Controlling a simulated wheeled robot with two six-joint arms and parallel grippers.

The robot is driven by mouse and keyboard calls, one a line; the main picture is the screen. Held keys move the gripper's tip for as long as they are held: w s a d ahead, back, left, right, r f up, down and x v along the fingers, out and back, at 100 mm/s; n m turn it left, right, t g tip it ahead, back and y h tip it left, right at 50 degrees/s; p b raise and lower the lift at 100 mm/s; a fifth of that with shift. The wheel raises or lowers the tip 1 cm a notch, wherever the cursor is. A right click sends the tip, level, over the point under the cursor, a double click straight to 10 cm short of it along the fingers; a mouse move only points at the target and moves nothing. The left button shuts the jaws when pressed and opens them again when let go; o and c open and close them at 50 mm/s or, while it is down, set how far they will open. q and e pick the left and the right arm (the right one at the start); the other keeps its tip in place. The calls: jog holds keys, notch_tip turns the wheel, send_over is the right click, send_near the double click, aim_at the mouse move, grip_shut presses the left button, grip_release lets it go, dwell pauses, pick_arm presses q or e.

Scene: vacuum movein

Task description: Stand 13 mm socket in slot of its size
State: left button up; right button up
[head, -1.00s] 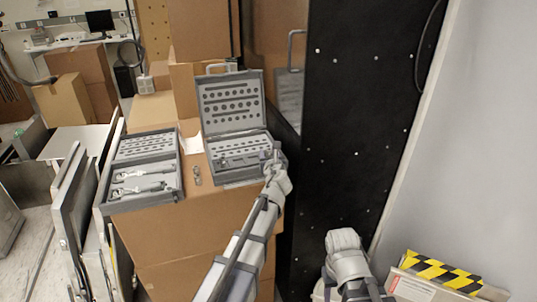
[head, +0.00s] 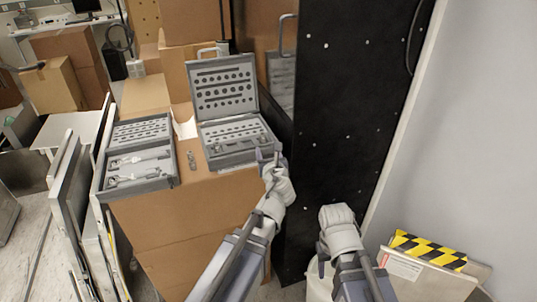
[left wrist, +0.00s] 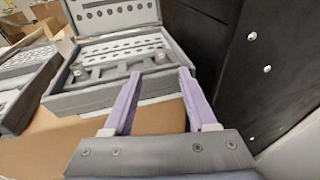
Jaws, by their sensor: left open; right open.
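An open grey socket case (head: 232,141) stands on a cardboard box. Its raised lid (head: 224,88) and its tray show rows of round slots; the case also shows in the left wrist view (left wrist: 115,100). Small metal pieces (head: 191,160) lie on the box left of the case, perhaps sockets; I cannot read a size, so the 13 mm socket cannot be told apart. My left gripper (head: 268,158) is at the case's front right corner. In the left wrist view its fingers (left wrist: 160,73) are apart with nothing between them. My right arm shows at the lower right, but its gripper fingers do not.
A second grey case (head: 139,152) with tools lies open at the left on the cardboard box (head: 190,220). A tall black panel (head: 345,110) stands close on the right. Panels lean at the left. A strip of bare cardboard separates the cases.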

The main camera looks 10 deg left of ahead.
pick_arm(q)
jog(key=shift+s, duration=0.1)
jog(key=s+d+f+n+g+h, duration=0.1)
jog(key=s+d+f+n+g, duration=0.2)
jog(key=s+f+n+g, duration=0.75)
jog(key=s+d+f+n+g+h, duration=0.2)
jog(key=s+d+f+n, duration=0.1)
jog(key=s+n, duration=0.4)
jog(key=s+d+f+n+g+h, duration=0.2)
jog(key=s+d+f+n, duration=0.2)
jog(key=s+d+n, duration=0.2)
jog(key=s+n, duration=0.2)
jog(key=n, duration=0.2)
jog(key=shift+w+d, duration=0.1)
